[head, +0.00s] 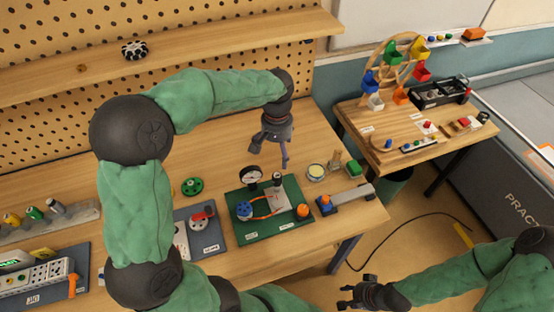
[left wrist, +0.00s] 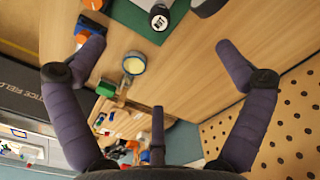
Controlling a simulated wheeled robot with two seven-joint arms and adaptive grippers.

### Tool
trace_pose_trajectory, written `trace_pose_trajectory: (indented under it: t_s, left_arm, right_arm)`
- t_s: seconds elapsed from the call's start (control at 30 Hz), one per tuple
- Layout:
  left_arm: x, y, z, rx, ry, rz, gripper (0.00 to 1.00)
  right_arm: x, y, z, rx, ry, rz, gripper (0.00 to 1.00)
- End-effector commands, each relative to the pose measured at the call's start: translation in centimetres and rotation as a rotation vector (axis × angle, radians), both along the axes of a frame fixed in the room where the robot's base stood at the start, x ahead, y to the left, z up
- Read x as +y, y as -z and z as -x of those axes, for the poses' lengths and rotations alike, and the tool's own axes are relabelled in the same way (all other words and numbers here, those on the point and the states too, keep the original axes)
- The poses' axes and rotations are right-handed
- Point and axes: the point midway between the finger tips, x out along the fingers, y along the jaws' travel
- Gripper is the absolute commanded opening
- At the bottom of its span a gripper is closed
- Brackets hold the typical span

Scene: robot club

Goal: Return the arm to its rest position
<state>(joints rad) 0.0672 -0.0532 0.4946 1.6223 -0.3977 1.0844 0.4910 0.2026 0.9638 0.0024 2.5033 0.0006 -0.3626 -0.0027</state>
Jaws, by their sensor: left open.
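My left arm, in a green sleeve with dark joints, arches over the workbench (head: 235,155) in the head view. Its gripper (head: 271,155) hangs above the bench, behind the green board (head: 285,222), and touches nothing that I can see. In the left wrist view the left gripper (left wrist: 160,60) has its dark fingers spread wide with nothing between them held. My right arm comes in at the lower right of the head view. Its gripper (head: 352,295) is over the floor, in front of the bench, with its small fingers spread and empty.
A perforated wall with a shelf (head: 180,57) stands behind. A second table (head: 385,150) stands right.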

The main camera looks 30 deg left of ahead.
Motion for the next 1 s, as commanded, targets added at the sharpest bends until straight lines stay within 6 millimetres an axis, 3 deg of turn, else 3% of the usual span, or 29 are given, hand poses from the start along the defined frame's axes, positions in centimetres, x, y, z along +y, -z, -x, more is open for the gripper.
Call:
trace_pose_trajectory:
  t_s: [0.2,0.53,0.83,1.0]
  left_arm:
    - [0.0,-2.3,0.0,-0.001,0.000,0.001,1.00]
    - [0.0,-3.0,0.0,-0.001,0.000,0.000,1.00]
    - [0.0,-8.0,0.0,-0.001,0.000,0.000,1.00]
    - [0.0,-9.6,0.0,-0.001,0.000,0.000,1.00]
  right_arm:
    - [0.0,0.0,0.0,0.000,0.000,0.000,0.40]
    - [0.0,-0.3,0.0,0.000,0.000,0.000,0.40]
    - [0.0,-5.2,0.0,0.000,0.000,0.000,0.40]
    - [0.0,-6.9,0.0,0.000,0.000,0.000,0.40]
